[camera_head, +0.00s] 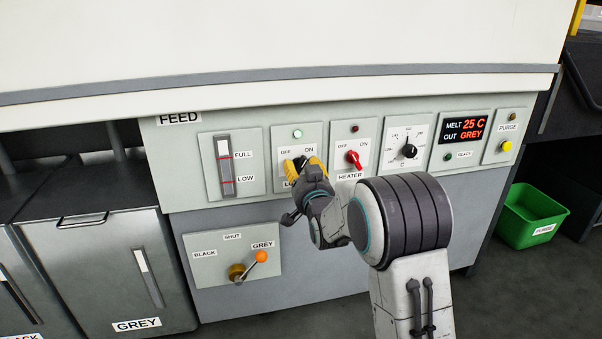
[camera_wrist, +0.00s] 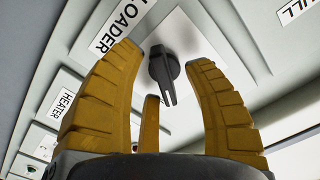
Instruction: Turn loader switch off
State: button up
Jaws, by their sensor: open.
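The loader switch is a black knob (camera_wrist: 163,70) on the panel with the LOADER label (camera_wrist: 118,25). In the wrist view it sits between the tips of my open yellow fingers, with no clear contact. In the head view my gripper (camera_head: 303,168) covers most of the loader panel (camera_head: 281,146) and its label. OFF and ON show above the fingers, and a green lamp (camera_head: 297,134) above them looks lit. The knob's long end seems to lean toward ON, but I cannot be sure. A third finger shows below the knob in the wrist view.
The red heater switch (camera_head: 353,158) is close on the right of my gripper. The level gauge (camera_head: 226,165) is on the left. A lever with an orange ball (camera_head: 261,257) is below. Further right are a dial (camera_head: 409,150) and a MELT display (camera_head: 464,130).

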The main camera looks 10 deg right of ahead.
jog(key=shift+w, duration=0.45)
grip_shut()
dwell(0.4)
